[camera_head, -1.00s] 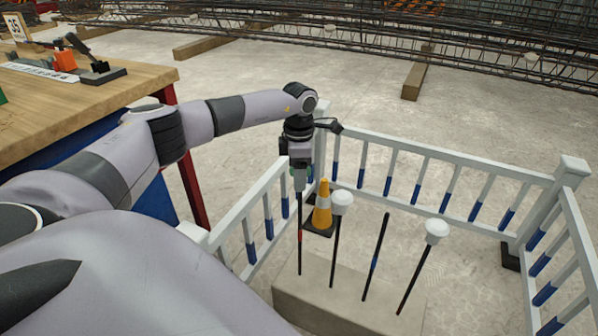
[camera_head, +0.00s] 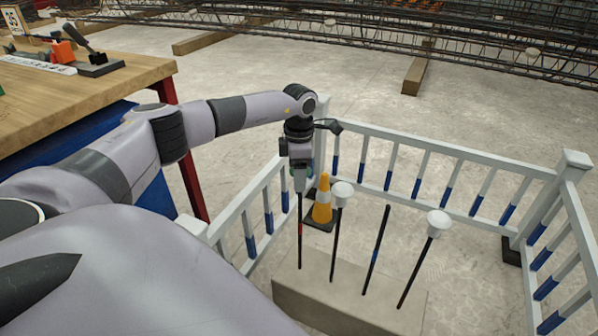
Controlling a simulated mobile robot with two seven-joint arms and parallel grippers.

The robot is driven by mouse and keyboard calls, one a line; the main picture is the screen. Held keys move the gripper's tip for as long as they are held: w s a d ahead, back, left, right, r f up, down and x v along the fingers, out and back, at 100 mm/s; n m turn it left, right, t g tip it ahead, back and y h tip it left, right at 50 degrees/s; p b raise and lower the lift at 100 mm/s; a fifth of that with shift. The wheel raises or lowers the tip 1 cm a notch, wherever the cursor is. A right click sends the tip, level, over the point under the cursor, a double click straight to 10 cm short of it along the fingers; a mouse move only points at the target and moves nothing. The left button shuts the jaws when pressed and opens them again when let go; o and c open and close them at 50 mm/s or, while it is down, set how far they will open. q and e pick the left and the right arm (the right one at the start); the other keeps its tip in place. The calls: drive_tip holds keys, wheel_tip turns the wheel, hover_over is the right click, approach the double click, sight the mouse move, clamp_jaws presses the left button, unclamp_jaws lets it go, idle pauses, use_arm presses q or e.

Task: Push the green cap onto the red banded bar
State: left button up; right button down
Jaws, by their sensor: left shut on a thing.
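My left gripper (camera_head: 300,182) points down at the top of the leftmost bar, the red banded bar (camera_head: 300,229). It is shut, with a small patch of the green cap (camera_head: 309,171) showing at its fingers. The fingers hide most of the cap and the bar's top end, so I cannot tell how far the cap sits on it. The bar stands upright in a concrete block (camera_head: 340,297). My right gripper is out of view.
Right of the red banded bar stand a bar with a white cap (camera_head: 342,190), a bare blue banded bar (camera_head: 375,250) and another white-capped bar (camera_head: 438,220). An orange cone (camera_head: 322,200) is close behind. White railing (camera_head: 440,155) surrounds the block. A wooden table (camera_head: 90,95) is at left.

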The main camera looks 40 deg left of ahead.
use_arm(q)
drive_tip(key=shift+f+b, duration=0.45)
drive_tip(key=shift+f, duration=0.45)
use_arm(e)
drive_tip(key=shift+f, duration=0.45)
use_arm(q)
drive_tip(key=o, duration=1.1)
wheel_tip(320, 180, up, 6)
drive_tip(key=shift+f+p, duration=0.1)
drive_tip(key=shift+p, duration=0.85)
drive_tip(key=shift+r, duration=0.7)
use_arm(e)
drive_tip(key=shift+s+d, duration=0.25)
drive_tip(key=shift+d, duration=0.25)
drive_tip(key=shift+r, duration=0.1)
